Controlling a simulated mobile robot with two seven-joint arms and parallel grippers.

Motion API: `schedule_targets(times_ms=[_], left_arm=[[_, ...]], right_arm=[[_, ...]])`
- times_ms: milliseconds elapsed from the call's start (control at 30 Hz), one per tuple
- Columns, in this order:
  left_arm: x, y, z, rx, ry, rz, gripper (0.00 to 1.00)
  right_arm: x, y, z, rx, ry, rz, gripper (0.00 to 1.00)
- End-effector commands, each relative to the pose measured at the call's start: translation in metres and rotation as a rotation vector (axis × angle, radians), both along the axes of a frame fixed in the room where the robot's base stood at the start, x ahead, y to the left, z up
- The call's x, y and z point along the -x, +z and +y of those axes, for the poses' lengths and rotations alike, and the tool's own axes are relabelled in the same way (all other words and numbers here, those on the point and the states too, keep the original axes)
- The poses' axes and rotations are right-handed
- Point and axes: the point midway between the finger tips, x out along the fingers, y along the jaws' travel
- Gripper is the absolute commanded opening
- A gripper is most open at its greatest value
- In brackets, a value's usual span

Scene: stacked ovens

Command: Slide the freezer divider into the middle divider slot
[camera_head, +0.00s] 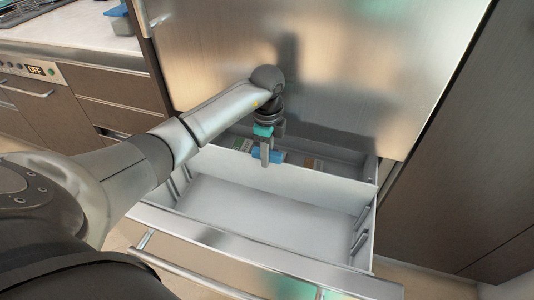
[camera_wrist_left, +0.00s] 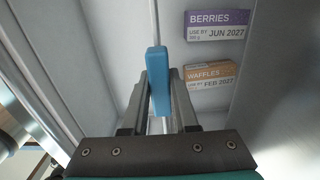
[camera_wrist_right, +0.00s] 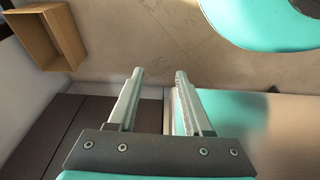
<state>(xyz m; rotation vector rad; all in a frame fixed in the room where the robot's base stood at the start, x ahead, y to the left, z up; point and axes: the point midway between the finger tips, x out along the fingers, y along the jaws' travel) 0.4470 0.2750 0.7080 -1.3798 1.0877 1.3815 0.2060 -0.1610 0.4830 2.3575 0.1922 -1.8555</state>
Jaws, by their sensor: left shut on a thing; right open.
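The freezer divider (camera_head: 320,188) is a pale panel with a blue handle (camera_head: 275,156) on its top edge. It stands across the open freezer drawer (camera_head: 260,218), towards the back. My left gripper (camera_head: 265,160) is shut on the handle from above. In the left wrist view the blue handle (camera_wrist_left: 157,82) sits between the fingers, with the panel's thin top edge (camera_wrist_left: 154,18) running beyond it. Slot ribs (camera_head: 362,218) show on the drawer's right wall, and others on the left wall. I cannot tell whether the divider is seated in a slot. My right gripper (camera_wrist_right: 158,75) is open and empty.
Boxes marked berries (camera_wrist_left: 217,24) and waffles (camera_wrist_left: 210,74) lie on one side of the divider, in the drawer's rear part. The front part is bare. The tall freezer door (camera_head: 330,60) rises behind the drawer. A wooden box (camera_wrist_right: 48,35) shows in the right wrist view.

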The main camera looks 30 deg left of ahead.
Motion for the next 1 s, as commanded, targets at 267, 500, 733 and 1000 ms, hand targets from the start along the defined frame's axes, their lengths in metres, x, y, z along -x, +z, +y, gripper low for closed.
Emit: schedule_targets(times_ms=[267, 500, 733, 1000], left_arm=[[0.0, -0.009, 0.0, 0.001, 0.0, -0.001, 0.0], [0.0, -0.019, 0.0, 0.001, 0.0, 0.0, 0.0], [0.0, -0.034, 0.0, 0.0, 0.0, 0.0, 0.0], [0.0, -0.051, 0.0, 0.0, 0.0, 0.0, 0.0]], right_arm=[[-0.009, 0.017, 0.003, -0.007, -0.002, -0.021, 0.5], [-0.015, 0.032, 0.005, -0.011, -0.003, -0.04, 0.5], [-0.022, 0.047, 0.006, -0.013, -0.004, -0.062, 0.5], [-0.026, 0.065, 0.007, -0.017, -0.005, -0.088, 0.5]])
